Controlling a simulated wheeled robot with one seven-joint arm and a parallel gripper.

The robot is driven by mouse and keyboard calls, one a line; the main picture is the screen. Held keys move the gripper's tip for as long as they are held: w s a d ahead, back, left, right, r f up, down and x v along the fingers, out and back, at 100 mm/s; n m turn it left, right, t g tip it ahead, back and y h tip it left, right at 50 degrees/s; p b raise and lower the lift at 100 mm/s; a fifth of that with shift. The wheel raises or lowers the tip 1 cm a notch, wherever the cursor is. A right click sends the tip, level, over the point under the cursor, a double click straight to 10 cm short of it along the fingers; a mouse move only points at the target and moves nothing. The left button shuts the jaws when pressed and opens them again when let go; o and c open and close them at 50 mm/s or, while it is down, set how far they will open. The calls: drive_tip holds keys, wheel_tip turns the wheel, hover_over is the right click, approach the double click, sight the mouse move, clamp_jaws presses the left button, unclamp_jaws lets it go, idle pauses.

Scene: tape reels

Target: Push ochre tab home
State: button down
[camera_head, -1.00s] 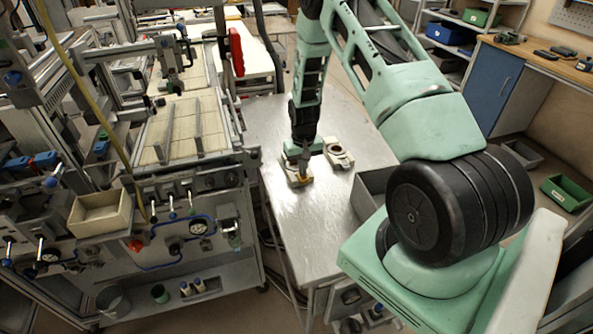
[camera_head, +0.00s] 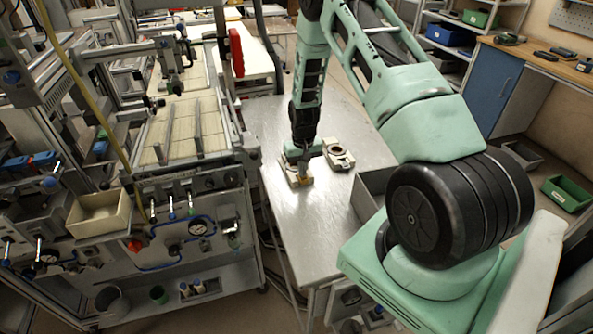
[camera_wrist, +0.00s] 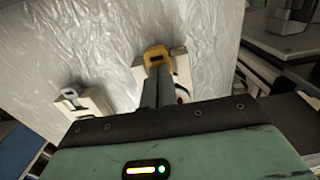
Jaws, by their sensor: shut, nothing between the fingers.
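The ochre tab (camera_wrist: 156,55) shows in the wrist view at the tip of my gripper (camera_wrist: 158,84). It sits at the edge of a pale block-like fixture (camera_wrist: 181,64), mostly hidden behind my fingers. In the head view the same fixture (camera_head: 291,176) stands on the metal table (camera_head: 292,222), and my gripper (camera_head: 303,174) is down at it. The ochre tab (camera_head: 302,182) is a small patch there. My fingers are closed together with nothing between them. They look close to the tab or touching it; I cannot tell which.
A second pale fixture (camera_head: 339,155) stands on the table to the right; it also shows at left in the wrist view (camera_wrist: 84,104). A grey bin (camera_head: 372,190) is at the table's right edge. The front of the table is clear.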

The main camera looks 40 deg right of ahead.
idle(0.3)
drive_tip(key=shift+r+p, duration=2.2)
drive_tip(key=shift+r, duration=1.3)
drive_tip(key=s+a+r+n+b, duration=0.15)
drive_tip(key=a+r, duration=0.25)
drive_tip(key=a, duration=0.5)
drive_tip(key=s+a+r+n+y+b, duration=0.15)
drive_tip(key=a+r, duration=0.25)
drive_tip(key=a, duration=0.5)
drive_tip(key=s+a+r+n+b, duration=0.1)
drive_tip(key=a+r+n+b, duration=0.2)
drive_tip(key=a, duration=0.6)
drive_tip(key=s+a+r+n+b, duration=0.1)
drive_tip(key=s+a+r+n, duration=0.2)
drive_tip(key=s, duration=0.8)
drive_tip(key=s+a+r+n+b, duration=0.2)
drive_tip(key=s+a+r+n, duration=0.1)
drive_tip(key=s+a, duration=0.5)
drive_tip(key=s+n+h, duration=0.1)
drive_tip(key=s, duration=0.2)
drive_tip(key=shift+s, duration=0.4)
